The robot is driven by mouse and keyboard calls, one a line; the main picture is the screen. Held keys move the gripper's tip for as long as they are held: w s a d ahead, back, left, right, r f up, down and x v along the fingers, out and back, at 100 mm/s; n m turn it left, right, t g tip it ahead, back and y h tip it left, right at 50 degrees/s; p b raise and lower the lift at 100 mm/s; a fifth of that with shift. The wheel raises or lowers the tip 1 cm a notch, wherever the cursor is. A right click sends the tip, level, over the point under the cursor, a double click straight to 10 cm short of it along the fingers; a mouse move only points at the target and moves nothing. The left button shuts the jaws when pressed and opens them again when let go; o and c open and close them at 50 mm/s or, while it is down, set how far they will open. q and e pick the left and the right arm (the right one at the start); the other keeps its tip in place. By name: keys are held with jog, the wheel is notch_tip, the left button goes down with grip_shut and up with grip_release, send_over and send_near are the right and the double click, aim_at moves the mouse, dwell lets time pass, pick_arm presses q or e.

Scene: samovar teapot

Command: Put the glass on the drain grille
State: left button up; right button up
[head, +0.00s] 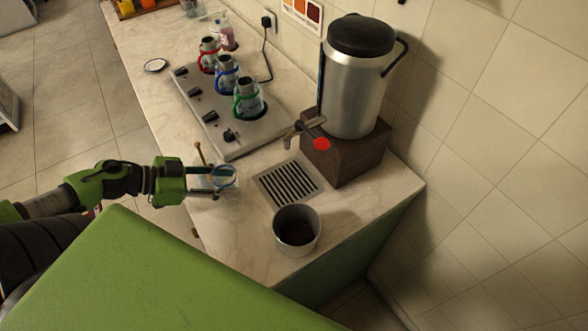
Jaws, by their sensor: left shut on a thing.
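The clear glass (223,176) with a bluish rim is at the counter's left edge. My left gripper (207,180) comes in from the left and is shut on the glass. Its fingers partly hide the glass, and I cannot tell whether its base touches the counter. The drain grille (287,184) is a slatted metal plate set in the counter, to the right of the glass and apart from it. Nothing stands on the grille. My right gripper does not show.
A samovar (352,85) stands on a wooden block (350,155), its tap reaching toward the grille. A metal pot (297,230) stands in front of the grille. Behind is a hob (195,95) with several colored-ring vessels. A thin upright stick (200,153) shows beside the glass.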

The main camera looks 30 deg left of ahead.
pick_arm(q)
jog(key=w+d, duration=0.5)
jog(key=shift+w+d+r+b, duration=0.1)
jog(key=shift+d+r+b, duration=0.15)
jog(key=shift+r+b, duration=0.1)
jog(key=w+d+p, duration=0.2)
jog(key=w+d, duration=0.3)
jog(key=w, duration=0.1)
jog(key=shift+d, duration=0.3)
jog(key=shift+w+d+f, duration=0.1)
jog(key=shift+f, duration=1.8)
jog(key=o, duration=1.1)
jog(key=shift+f, duration=0.1)
jog(key=shift+o, duration=0.2)
